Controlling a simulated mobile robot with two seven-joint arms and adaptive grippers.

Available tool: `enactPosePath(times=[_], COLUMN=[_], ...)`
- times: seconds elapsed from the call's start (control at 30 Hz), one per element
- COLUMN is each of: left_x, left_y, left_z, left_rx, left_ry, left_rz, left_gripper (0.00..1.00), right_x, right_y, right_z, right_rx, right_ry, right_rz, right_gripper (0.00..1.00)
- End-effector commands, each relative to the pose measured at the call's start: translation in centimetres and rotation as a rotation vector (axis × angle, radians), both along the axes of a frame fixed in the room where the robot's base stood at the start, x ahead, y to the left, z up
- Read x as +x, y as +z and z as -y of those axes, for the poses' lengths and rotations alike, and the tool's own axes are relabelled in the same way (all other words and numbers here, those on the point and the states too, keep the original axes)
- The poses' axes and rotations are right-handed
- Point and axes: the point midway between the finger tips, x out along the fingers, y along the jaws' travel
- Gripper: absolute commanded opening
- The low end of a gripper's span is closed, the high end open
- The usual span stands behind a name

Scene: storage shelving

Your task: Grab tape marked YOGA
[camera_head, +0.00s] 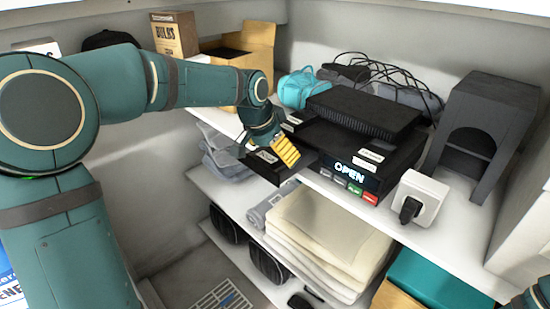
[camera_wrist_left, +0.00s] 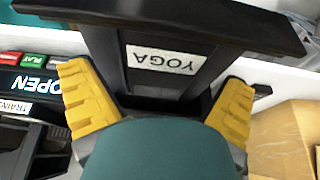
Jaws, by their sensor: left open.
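The black tape marked YOGA (camera_wrist_left: 165,60) has a white label, upside down in the left wrist view. It lies ahead of and between the yellow fingers of my left gripper (camera_wrist_left: 158,82). The fingers are spread, and I cannot tell whether they touch it. In the head view my left gripper (camera_head: 284,152) is at the shelf's front edge, over a black box shape (camera_head: 262,172) that seems to be this tape. A black player (camera_head: 350,160) with a lit OPEN display stands just right of it.
A black slotted box (camera_head: 366,108) and a light-blue item (camera_head: 300,88) are behind. A white socket block (camera_head: 418,198) and a dark grey arched box (camera_head: 482,135) stand right. Folded cream cloths (camera_head: 330,235) lie below. An open cardboard box (camera_head: 245,55) stands behind my left arm.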

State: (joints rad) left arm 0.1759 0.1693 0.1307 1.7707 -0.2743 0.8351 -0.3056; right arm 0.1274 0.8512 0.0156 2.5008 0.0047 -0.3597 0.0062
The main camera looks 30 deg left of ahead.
Motion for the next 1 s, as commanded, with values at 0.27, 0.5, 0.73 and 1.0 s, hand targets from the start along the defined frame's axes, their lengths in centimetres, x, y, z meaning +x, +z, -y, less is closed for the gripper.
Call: enactPosePath(times=[0.27,0.5,0.73,1.0], left_x=[0.2,0.2,0.2,0.2], left_y=[-0.3,-0.3,-0.3,2.6], left_z=[0.1,0.1,0.1,0.1], left_rx=[0.000,0.000,-0.001,0.000], left_ry=[0.000,0.000,0.000,0.001], left_rz=[0.001,0.001,0.002,0.006], left_gripper=[1.00,0.23,0.23,0.23], right_x=[0.0,0.0,0.0,0.1], right_y=[0.0,0.0,0.0,0.6], right_z=[0.0,0.0,0.0,0.0], right_rx=[0.000,0.000,0.000,0.000], right_ry=[0.000,0.000,0.000,-0.002], right_rz=[-0.001,-0.001,-0.001,0.003], right_gripper=[0.00,0.00,0.00,0.00])
